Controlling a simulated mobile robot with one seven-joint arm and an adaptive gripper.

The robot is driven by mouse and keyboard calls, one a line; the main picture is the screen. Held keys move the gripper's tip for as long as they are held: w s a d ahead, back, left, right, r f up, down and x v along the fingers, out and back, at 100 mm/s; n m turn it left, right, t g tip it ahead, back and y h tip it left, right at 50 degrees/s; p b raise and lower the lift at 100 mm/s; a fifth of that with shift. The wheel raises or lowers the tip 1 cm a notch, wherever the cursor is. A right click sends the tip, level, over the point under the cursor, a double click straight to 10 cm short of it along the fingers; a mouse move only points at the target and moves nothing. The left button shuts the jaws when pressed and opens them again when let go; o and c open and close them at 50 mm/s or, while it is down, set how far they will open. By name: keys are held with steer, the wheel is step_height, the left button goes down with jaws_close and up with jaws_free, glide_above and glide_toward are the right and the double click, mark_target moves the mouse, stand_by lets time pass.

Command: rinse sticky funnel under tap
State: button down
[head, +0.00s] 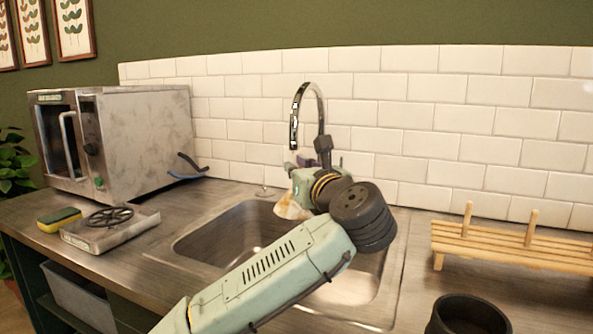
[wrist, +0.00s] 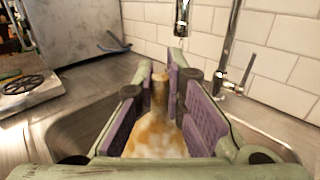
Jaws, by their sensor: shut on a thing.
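The funnel (wrist: 158,138), off-white with orange-brown stains, is between the purple pads of my gripper (wrist: 160,78) in the wrist view. My gripper is shut on it, with the narrow stem pointing away from the wrist camera. In the head view the funnel (head: 290,209) shows partly below my gripper (head: 297,166), over the back of the steel sink (head: 215,238); my wrist hides part of it. The chrome tap (head: 320,104) arches above, its spout end above the gripper. In the wrist view the spout (wrist: 182,16) is beyond the fingertips. I see no clear water stream.
A grey oven-like machine (head: 146,137) stands at the left back. A shallow tray (head: 110,232) with a black wheel-like part and a yellow-green sponge (head: 60,220) lie left of the sink. A wooden peg rack (head: 505,250) and a dark pot (head: 468,316) stand at right.

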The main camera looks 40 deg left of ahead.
steer(key=w+a+f, duration=0.1)
steer(key=w+a, duration=0.3)
steer(key=w, duration=0.2)
steer(key=shift+w+a+f+p, duration=0.2)
steer(key=shift+w+f+p, duration=0.1)
steer(key=shift+p, duration=0.1)
stand_by(0.3)
steer(key=shift+d, duration=0.15)
steer(key=shift+w+d, duration=0.3)
steer(key=shift+d, duration=0.05)
steer(key=shift+s+a, duration=0.1)
stand_by(0.3)
steer(key=shift+s+a, duration=0.25)
steer(key=shift+a, duration=0.15)
